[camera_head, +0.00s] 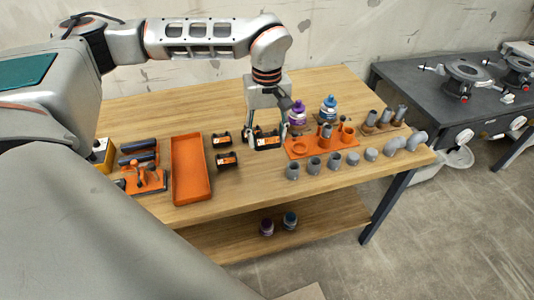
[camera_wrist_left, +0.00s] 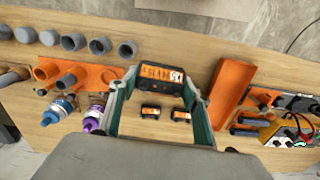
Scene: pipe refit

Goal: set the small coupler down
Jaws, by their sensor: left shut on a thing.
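My left gripper (camera_head: 265,139) points down over the middle of the table, its fingers spread wide and closed on the ends of the small coupler (camera_head: 268,142), a black block with an orange label. In the left wrist view the coupler (camera_wrist_left: 160,78) spans between the two fingertips, label facing the camera. It is at or just above the wood; I cannot tell whether it touches. Two similar black and orange pieces stand on the table left of it, one behind (camera_head: 222,139) and one in front (camera_head: 227,160). My right gripper is not in view.
An orange tray (camera_head: 191,170) lies to the left, with a tool rack (camera_head: 142,178) beyond it. Close on the right is an orange holder (camera_head: 322,141) with purple-capped (camera_head: 298,113) and blue-capped (camera_head: 328,106) bottles behind it. Several grey pipe fittings (camera_head: 334,160) line the front right. Bare wood lies behind the gripper.

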